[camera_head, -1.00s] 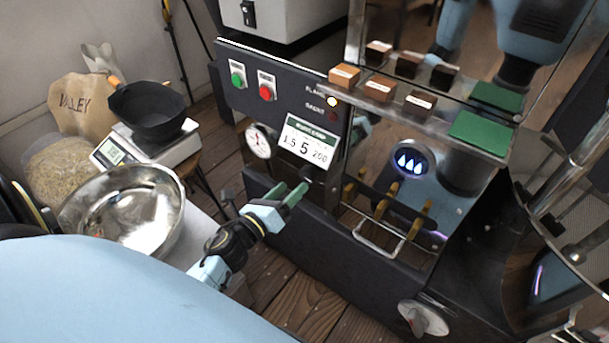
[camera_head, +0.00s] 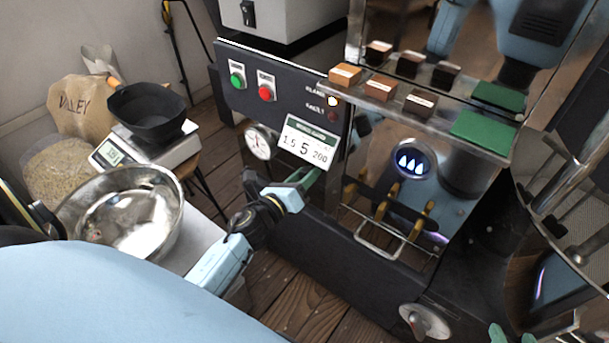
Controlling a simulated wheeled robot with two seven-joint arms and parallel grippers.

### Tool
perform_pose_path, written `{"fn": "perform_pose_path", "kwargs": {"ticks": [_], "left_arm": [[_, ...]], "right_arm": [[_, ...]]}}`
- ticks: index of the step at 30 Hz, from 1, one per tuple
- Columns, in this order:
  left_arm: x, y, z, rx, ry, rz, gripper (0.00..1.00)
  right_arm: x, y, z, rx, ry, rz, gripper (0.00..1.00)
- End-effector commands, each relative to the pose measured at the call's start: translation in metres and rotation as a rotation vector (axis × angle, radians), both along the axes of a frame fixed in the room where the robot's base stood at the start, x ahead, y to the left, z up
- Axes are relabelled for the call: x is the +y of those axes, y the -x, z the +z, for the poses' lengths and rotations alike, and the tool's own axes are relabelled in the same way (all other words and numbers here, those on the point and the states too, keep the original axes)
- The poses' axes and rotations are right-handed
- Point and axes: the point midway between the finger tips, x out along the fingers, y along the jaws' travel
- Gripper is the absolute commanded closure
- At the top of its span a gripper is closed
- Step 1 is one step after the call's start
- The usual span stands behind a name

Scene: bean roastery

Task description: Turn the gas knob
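A round silver knob with a raised grey bar (camera_head: 424,320) sits low on the front of the roaster, at the lower right. No label shows which control is the gas knob. My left gripper (camera_head: 306,180) is in front of the roaster, just below the white number card, left of and above this knob. Its green fingers appear slightly apart, with nothing seen between them. It hides part of the roaster front below the gauge. The green fingertips of my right gripper (camera_head: 512,336) show apart at the bottom edge, right of the knob; the rest is out of view.
The roaster panel has a green button (camera_head: 237,80), a red button (camera_head: 266,92), a gauge (camera_head: 260,143) and the number card (camera_head: 308,142). Yellow-handled levers (camera_head: 382,208) stand behind a metal bar. A steel bowl (camera_head: 160,225) and a scale (camera_head: 182,150) are at left.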

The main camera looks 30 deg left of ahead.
Motion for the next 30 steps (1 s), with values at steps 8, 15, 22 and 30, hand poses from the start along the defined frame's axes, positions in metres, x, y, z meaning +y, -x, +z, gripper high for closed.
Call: {"fn": "perform_pose_path", "kwargs": {"ticks": [8,15,22,30], "left_arm": [[0.000,0.000,0.000,0.001,0.008,0.001,0.82],[0.000,0.000,0.000,0.007,0.087,0.000,0.82],[0.001,0.000,0.000,0.021,0.257,0.001,0.82],[0.002,0.000,-0.001,0.041,0.499,0.001,0.82]], "right_arm": [[0.000,0.000,0.000,0.003,0.001,0.000,0.64],[-0.005,0.008,-0.008,0.070,0.018,-0.007,0.64],[-0.015,0.028,-0.024,0.212,0.054,-0.021,0.64],[-0.030,0.065,-0.044,0.446,0.108,-0.043,0.64]]}}
